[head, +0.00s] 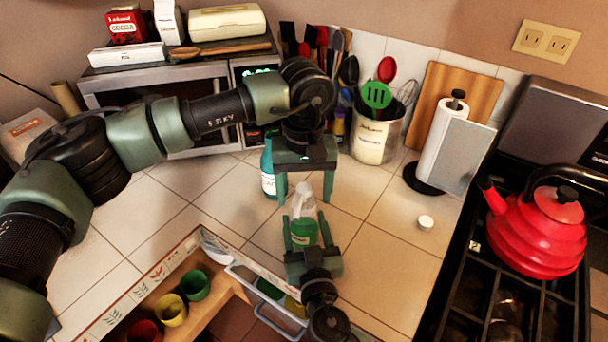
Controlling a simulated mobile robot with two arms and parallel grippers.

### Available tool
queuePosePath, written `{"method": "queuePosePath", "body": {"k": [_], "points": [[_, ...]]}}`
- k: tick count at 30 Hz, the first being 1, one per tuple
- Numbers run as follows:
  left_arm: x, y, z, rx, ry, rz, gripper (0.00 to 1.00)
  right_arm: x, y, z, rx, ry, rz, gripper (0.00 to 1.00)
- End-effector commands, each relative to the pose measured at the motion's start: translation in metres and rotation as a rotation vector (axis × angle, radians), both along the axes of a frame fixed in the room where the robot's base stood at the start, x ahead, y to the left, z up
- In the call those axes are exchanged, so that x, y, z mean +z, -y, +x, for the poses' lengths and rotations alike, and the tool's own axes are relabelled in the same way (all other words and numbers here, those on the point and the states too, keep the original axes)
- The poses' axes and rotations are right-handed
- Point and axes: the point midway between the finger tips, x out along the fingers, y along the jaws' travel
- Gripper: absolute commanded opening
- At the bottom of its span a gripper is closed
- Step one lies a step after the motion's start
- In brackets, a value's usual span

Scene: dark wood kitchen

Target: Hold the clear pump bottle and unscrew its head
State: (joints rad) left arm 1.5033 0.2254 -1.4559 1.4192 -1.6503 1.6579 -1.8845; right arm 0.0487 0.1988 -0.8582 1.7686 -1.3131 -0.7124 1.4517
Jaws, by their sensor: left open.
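The clear pump bottle (304,232) stands on the tiled counter, with green in its lower part and a pale, clear upper part. My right gripper (305,217) comes from the near side, with its fingers on both sides of the bottle's body, seemingly closed on it. My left gripper (304,200) points down from above. Its fingers are open and spread wide to either side of the bottle's top, apparently apart from it. A small white round cap-like piece (425,222) lies on the counter to the right. No distinct pump head can be made out on the bottle.
A teal bottle (267,182) stands behind my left gripper. A utensil crock (377,138), a paper towel roll (442,150) and a red kettle (537,232) on the stove are farther right.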

Motion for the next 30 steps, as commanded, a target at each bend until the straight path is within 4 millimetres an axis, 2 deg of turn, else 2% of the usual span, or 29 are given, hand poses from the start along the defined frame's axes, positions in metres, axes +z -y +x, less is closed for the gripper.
{"method": "queuePosePath", "body": {"k": [4,13,18,21,26,30], "points": [[-0.0093,-0.0004,0.0000,0.000,0.000,0.002,0.70,0.0010,-0.0001,0.0002,0.000,0.002,0.000,0.00],[-0.0110,-0.0003,0.0000,0.000,0.001,0.001,0.70,0.0010,-0.0001,0.0002,0.000,0.002,0.000,0.00],[-0.0108,-0.0002,0.0000,0.000,0.001,0.001,0.23,0.0010,0.0000,0.0002,0.000,0.002,0.000,0.00],[-0.0108,-0.0003,0.0000,0.000,0.001,0.001,0.00,0.0010,0.0000,0.0002,0.000,0.002,0.000,0.00],[-0.0106,-0.0003,0.0000,0.065,0.001,0.001,0.00,0.0009,0.0001,0.0002,0.000,0.002,0.000,0.00],[-0.0104,-0.0004,0.0000,0.308,0.000,0.001,0.00,0.0009,0.0002,0.0002,-0.001,0.002,0.000,0.00]]}}
